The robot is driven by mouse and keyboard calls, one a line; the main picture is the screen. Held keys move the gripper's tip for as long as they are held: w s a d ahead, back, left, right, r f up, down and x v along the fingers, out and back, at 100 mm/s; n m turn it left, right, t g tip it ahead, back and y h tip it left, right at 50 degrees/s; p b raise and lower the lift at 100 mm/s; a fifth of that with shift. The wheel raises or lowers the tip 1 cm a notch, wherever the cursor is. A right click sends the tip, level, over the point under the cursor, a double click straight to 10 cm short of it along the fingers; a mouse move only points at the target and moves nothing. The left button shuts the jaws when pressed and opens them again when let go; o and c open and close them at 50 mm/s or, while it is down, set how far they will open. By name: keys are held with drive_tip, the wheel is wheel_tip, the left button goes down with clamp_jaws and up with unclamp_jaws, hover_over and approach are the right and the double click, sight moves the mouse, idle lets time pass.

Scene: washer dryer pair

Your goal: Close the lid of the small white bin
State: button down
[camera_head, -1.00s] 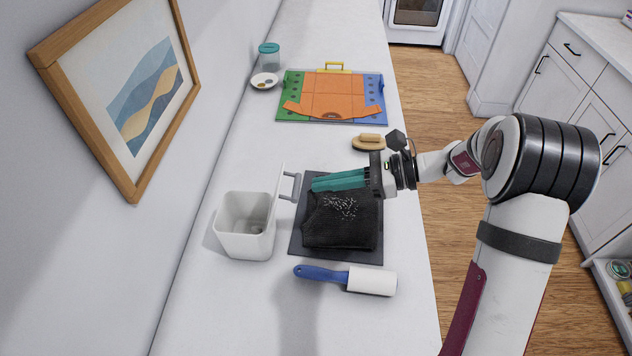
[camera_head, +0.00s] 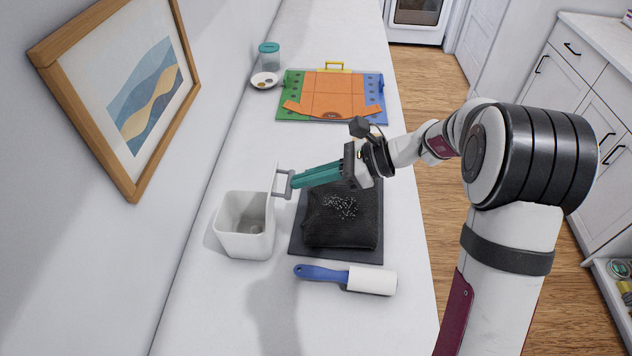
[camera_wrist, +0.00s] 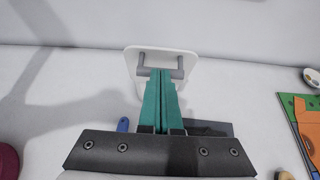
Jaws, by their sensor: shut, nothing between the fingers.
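The small white bin (camera_head: 244,239) stands on the counter at left, with its mouth open. Its lid (camera_head: 276,182) stands upright on the bin's right side, with a grey handle (camera_head: 285,185) facing my gripper. In the wrist view the white lid (camera_wrist: 188,58) and its grey handle (camera_wrist: 178,73) lie straight ahead of the fingers. My gripper (camera_head: 295,181) has long teal fingers, shut and empty. In the wrist view the fingertips (camera_wrist: 160,71) are at the handle, within its span. I cannot tell whether they touch it.
A black cloth with white specks (camera_head: 340,218) lies on a dark mat (camera_head: 370,256) below my gripper. A blue-handled lint roller (camera_head: 345,278) lies in front. A coloured folding board (camera_head: 333,96), a small dish (camera_head: 264,80) and a jar (camera_head: 269,55) stand farther back.

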drive_tip(key=a+r+h, duration=0.2)
drive_tip(key=a+h, duration=0.7)
drive_tip(key=a, duration=0.2)
drive_tip(key=a+f, duration=0.7)
drive_tip(key=a, duration=0.2)
drive_tip(key=shift+w+a+f, duration=0.15)
drive_tip(key=shift+a, duration=0.2)
idle(0.4)
